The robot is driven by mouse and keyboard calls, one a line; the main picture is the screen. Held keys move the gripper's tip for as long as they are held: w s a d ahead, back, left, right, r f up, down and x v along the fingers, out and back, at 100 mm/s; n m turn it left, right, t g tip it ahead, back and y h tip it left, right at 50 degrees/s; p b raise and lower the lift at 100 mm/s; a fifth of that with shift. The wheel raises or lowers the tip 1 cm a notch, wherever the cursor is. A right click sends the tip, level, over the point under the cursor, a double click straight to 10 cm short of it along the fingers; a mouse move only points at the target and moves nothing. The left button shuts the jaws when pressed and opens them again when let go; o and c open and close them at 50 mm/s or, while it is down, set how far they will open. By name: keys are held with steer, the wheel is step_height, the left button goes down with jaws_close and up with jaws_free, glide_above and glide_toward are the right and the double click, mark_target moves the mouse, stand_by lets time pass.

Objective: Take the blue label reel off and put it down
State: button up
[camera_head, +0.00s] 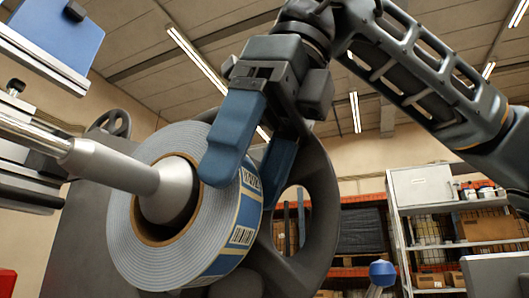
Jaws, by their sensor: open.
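The blue label reel (240,238) is a thick roll with grey-white wound sides, a brown core and a blue and cream printed outer band. It sits around a light grey metal spindle (112,166) that comes in from the left and widens to a cone at the core. My gripper (252,160) hangs over the reel's upper right edge with two blue fingers apart. The nearer finger overlaps the front face of the reel in the picture; the other is beyond the printed band. Whether either finger touches the reel cannot be told. The reel's lower edge is partly out of clear view.
A dark grey spoked wheel or flange (318,215) stands close behind the reel. A blue panel (52,36) is at the upper left. A blue knob (382,273) is at the lower right. Shelves (440,232) with boxes stand in the right background.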

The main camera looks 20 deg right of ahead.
mark_target(224, 225)
steer(key=shift+b+x, duration=0.95)
steer(key=shift+x, duration=0.95)
